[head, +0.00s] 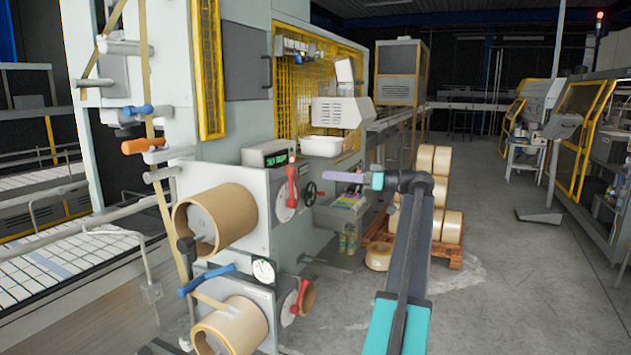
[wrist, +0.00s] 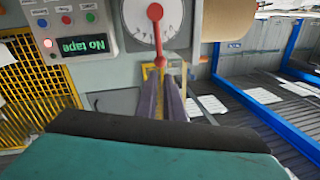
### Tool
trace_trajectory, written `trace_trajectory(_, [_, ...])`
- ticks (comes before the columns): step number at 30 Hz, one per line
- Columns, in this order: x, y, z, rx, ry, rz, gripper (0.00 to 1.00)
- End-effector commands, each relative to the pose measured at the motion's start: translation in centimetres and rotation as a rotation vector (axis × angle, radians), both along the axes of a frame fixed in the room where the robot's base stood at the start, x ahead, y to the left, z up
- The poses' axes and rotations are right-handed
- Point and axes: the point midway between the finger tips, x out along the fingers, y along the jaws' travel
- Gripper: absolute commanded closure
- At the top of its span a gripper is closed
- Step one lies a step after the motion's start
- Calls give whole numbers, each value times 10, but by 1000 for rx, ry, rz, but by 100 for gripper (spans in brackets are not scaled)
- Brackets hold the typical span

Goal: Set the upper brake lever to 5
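The upper brake lever (head: 292,184) is red and stands about upright on a white round dial (head: 283,207) on the grey machine front. In the wrist view, which is upside down, the upper brake lever (wrist: 157,36) crosses the white dial (wrist: 135,22), and its handle end points toward my fingers. The dial's numbers are too small to read. My gripper (head: 326,176) has purple fingers pointing left at the lever, with a gap to it. In the wrist view my gripper (wrist: 163,75) shows its fingers apart, with nothing between them.
A second red lever (head: 300,297) sits lower, by the lower tape roll (head: 232,326). A black handwheel (head: 310,193) is close right of the upper lever. The upper tape roll (head: 218,217) sticks out left.

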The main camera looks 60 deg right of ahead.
Motion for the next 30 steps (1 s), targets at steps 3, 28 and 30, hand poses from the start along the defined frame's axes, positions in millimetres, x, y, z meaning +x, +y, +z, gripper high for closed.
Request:
trace_trajectory(3, [2, -4, 1, -60, -24, -19, 100])
trace_trajectory(28, [-5, 2, -32, -1111, 1, -446, 100])
trace_trajectory(30, [-7, 9, -34, -1199, 17, -468, 100])
